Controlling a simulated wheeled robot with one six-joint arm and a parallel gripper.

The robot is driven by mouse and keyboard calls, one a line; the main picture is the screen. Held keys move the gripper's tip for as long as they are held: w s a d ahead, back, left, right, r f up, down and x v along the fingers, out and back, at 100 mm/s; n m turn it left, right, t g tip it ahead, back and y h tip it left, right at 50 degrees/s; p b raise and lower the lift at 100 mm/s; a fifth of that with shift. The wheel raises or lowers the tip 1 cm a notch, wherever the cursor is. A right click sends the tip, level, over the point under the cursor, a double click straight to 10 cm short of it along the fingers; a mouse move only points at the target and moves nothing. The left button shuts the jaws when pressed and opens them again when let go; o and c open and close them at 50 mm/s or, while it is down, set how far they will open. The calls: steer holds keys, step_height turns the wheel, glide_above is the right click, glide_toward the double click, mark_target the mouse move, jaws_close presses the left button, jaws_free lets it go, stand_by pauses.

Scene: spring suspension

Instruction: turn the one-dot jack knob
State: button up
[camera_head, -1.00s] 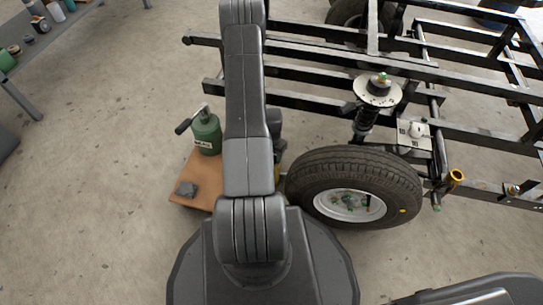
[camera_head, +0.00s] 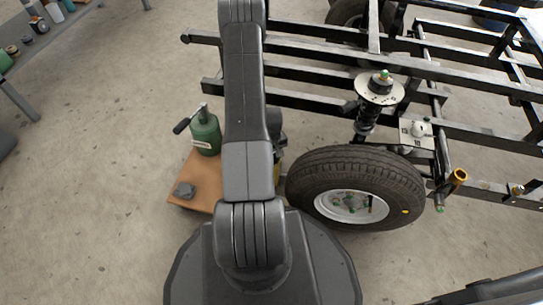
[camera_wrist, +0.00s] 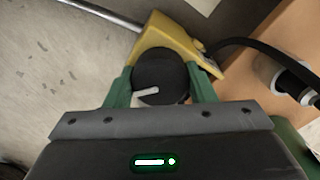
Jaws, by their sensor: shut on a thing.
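My gripper (camera_wrist: 160,84) has its two green fingers on either side of a round black knob (camera_wrist: 152,72) in the wrist view and is shut on it. The knob sits on a yellow body (camera_wrist: 168,34). No dot mark can be made out.
A tyre (camera_head: 355,170) and black frame (camera_head: 400,66) stand to the right. A black cable (camera_wrist: 255,50) runs right of the knob.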

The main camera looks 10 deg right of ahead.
steer(key=n, duration=0.4)
steer(key=shift+n, duration=0.3)
steer(key=n, duration=0.4)
steer(key=shift+n, duration=0.3)
steer(key=o, duration=1)
step_height(320, 180, up, 14)
steer(key=p, duration=0.5)
steer(key=shift+f, duration=0.1)
